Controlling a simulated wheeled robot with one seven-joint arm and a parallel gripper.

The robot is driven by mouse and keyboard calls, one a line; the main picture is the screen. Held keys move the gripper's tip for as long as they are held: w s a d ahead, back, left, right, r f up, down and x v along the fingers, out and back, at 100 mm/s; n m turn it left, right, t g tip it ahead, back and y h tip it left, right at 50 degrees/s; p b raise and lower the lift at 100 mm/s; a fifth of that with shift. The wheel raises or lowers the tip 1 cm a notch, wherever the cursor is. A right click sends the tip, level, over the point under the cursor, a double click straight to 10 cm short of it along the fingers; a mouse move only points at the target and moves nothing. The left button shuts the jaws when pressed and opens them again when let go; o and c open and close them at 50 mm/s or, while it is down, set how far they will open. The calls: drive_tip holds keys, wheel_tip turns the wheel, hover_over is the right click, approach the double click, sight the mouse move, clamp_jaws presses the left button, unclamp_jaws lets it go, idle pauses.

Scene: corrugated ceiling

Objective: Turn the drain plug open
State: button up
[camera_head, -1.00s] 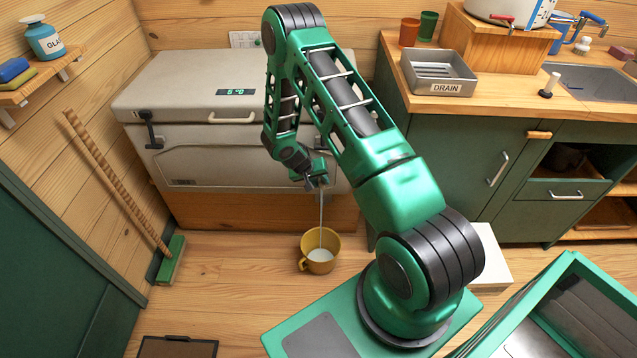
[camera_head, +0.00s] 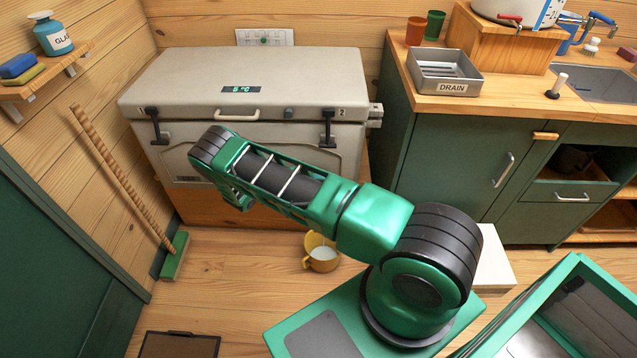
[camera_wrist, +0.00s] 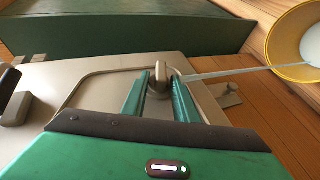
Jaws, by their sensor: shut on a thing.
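The drain plug (camera_wrist: 160,72) is a small rounded knob on the beige chest, seen in the wrist view. My gripper (camera_wrist: 159,86) has its green fingers on either side of the plug and is shut on it. The mug also stands on the floor in the head view (camera_head: 322,265), partly behind my arm. The chest (camera_head: 255,80) stands against the back wall with its lid down.
A green counter (camera_head: 440,165) stands to the right with a metal DRAIN tray (camera_head: 445,70) on it. A broom (camera_head: 125,180) leans at the left wall. A white box (camera_head: 494,262) is on the floor behind my base. Floor left of the mug is clear.

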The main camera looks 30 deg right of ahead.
drive_tip(key=shift+w+a+f+n+g+h, duration=0.15)
drive_tip(key=shift+f+n+g+h, duration=0.15)
drive_tip(key=shift+h, duration=0.45)
drive_tip(key=shift+a+f+n+g+h, duration=0.1)
drive_tip(key=shift+f+n+g+h, duration=0.1)
drive_tip(key=shift+f+n+h, duration=0.4)
drive_tip(key=shift+r+h, duration=0.15)
drive_tip(key=shift+h, duration=0.3)
drive_tip(key=o, duration=0.9)
drive_tip(key=shift+o, duration=0.8)
drive_tip(key=shift+r, duration=0.1)
drive_tip(key=w+a, duration=0.2)
drive_tip(key=a, duration=0.8)
drive_tip(key=shift+a, duration=0.3)
drive_tip(key=shift+w, duration=0.1)
